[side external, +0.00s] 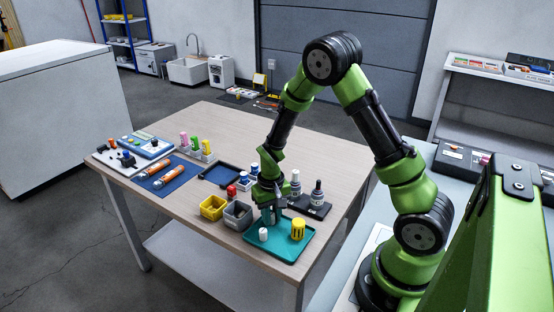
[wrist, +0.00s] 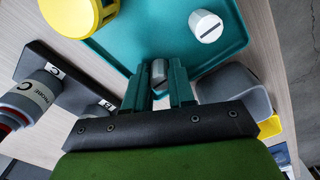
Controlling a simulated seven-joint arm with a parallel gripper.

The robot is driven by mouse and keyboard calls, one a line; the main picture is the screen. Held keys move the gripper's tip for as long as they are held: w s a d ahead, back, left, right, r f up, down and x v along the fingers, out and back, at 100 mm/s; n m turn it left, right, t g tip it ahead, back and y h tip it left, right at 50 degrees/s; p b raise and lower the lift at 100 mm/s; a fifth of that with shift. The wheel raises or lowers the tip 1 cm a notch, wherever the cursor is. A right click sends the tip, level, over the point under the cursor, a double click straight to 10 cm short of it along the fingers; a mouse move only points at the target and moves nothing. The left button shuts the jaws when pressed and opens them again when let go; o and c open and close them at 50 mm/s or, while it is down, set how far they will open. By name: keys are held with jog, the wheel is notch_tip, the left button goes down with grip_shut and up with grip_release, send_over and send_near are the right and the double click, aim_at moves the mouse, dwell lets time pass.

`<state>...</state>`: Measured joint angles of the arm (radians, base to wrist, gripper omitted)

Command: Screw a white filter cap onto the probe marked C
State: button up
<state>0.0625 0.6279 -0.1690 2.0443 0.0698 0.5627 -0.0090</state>
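My gripper (wrist: 160,72) points down over the teal tray (wrist: 110,40). Its fingers are closed on both sides of a small grey cap (wrist: 158,73) with a dark band, which fills the gap between them. A white cap (wrist: 206,26) with a black line stands apart on the tray; it also shows in the side view (side external: 263,234). The probe marked C (wrist: 28,98) stands in a black rack (wrist: 62,84) labelled C and B, left in the wrist view. In the side view my gripper (side external: 268,216) is low at the tray's back edge, its fingertips hard to make out.
A yellow jar (side external: 298,229) stands on the tray near the white cap. Grey (side external: 237,215) and yellow (side external: 213,207) bins stand left of my gripper. Probes in the rack rise behind it (side external: 317,196).

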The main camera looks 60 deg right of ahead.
jog(key=shift+r, duration=0.15)
jog(key=shift+r, duration=2.4)
jog(key=shift+d+r, duration=0.2)
jog(key=shift+d, duration=0.05)
grip_shut()
jog(key=s+d+r+m, duration=0.2)
jog(key=d+r, duration=0.1)
jog(key=d, duration=0.1)
jog(key=s+d+r+m, duration=0.2)
jog(key=s+d+r, duration=0.1)
jog(key=s+d+r+m, duration=0.2)
jog(key=d, duration=0.2)
jog(key=shift+s+d+r, duration=0.2)
jog(key=shift+d+r, duration=0.1)
jog(key=shift+r, duration=0.1)
jog(key=shift+s, duration=0.4)
jog(key=shift+a+f, duration=0.1)
jog(key=shift+f, duration=1.3)
